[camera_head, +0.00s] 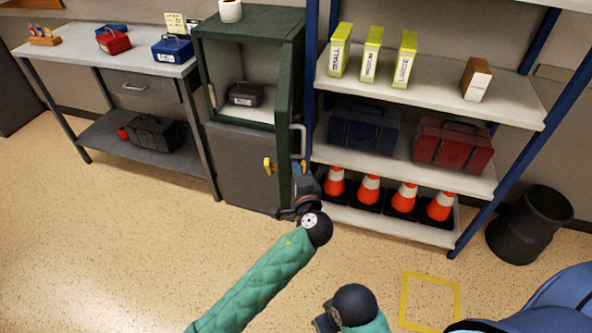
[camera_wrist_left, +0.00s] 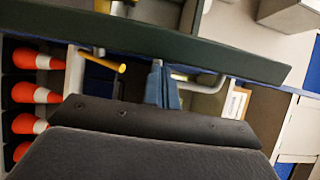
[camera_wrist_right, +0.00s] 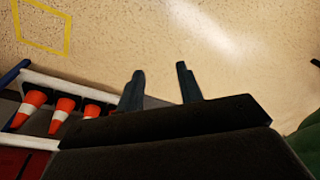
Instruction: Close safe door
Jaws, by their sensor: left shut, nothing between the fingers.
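The dark green safe (camera_head: 250,22) stands between the desk and the shelves. Its door (camera_head: 284,125) is swung open toward me and seen nearly edge-on; it also shows as a dark band in the left wrist view (camera_wrist_left: 225,52). A grey bar handle (camera_head: 302,141) and a yellow lever (camera_head: 268,166) are on the door. My left gripper (camera_head: 299,168) is shut and empty, beside the door's right face just below the grey handle; whether it touches is unclear. My right gripper (camera_wrist_right: 160,78) is open and empty above the floor, low in the head view.
Inside the safe is a dark case (camera_head: 245,94). Shelves (camera_head: 430,90) with binders, toolboxes and orange cones (camera_head: 404,196) stand close to the right of the door. A black bin (camera_head: 527,225) is at the right. Open floor lies in front of the safe and desk.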

